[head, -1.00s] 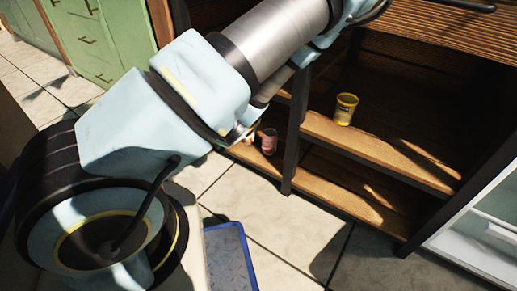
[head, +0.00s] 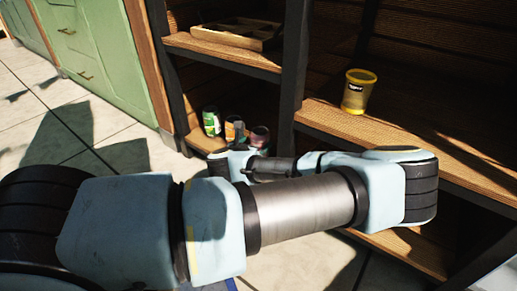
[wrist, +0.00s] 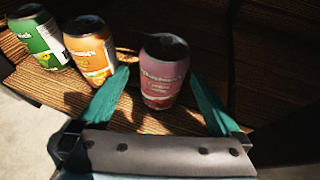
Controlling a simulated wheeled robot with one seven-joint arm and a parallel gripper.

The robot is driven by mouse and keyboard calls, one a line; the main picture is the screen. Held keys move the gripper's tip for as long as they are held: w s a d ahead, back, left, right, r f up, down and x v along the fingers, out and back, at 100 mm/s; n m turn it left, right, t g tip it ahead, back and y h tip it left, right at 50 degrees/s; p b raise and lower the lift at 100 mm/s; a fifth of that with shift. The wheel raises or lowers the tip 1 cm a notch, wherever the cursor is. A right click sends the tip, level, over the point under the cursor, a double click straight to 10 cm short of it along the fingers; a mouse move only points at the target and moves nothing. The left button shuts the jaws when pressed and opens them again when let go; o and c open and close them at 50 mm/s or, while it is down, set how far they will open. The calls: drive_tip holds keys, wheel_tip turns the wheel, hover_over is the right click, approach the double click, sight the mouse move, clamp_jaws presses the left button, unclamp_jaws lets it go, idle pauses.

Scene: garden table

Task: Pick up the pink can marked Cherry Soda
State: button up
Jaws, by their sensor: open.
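The pink can (wrist: 163,72) stands upright on the wooden lower shelf in the wrist view, its label facing me with small, hard-to-read lettering. My gripper (wrist: 164,95) is open, with one teal finger on each side of the pink can's lower part. I cannot tell whether either finger touches it. In the head view the pink can (head: 259,138) shows above my wrist, partly hidden by my arm. My gripper's fingers cannot be made out in the head view.
An orange can (wrist: 91,50) stands close to the left finger, and a green can (wrist: 38,38) stands further left. A yellow tub (head: 358,92) is on the shelf above, at right. A wooden tray (head: 236,33) lies on an upper shelf. Dark posts frame the shelves.

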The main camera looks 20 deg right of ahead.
drive_tip(key=b+x, duration=0.1)
drive_tip(key=x, duration=0.1)
drive_tip(key=shift+w+d+f, duration=0.15)
drive_tip(key=shift+f, duration=0.05)
drive_tip(key=b+x, duration=0.3)
drive_tip(key=x, duration=0.1)
drive_tip(key=shift+d+f+b, duration=0.2)
drive_tip(key=shift+d+b, duration=0.1)
drive_tip(key=shift+b, duration=0.1)
drive_tip(key=shift+w+d, duration=0.2)
drive_tip(key=shift+r, duration=0.1)
drive_tip(key=c, duration=1.5)
clamp_jaws()
drive_tip(key=shift+r, duration=0.1)
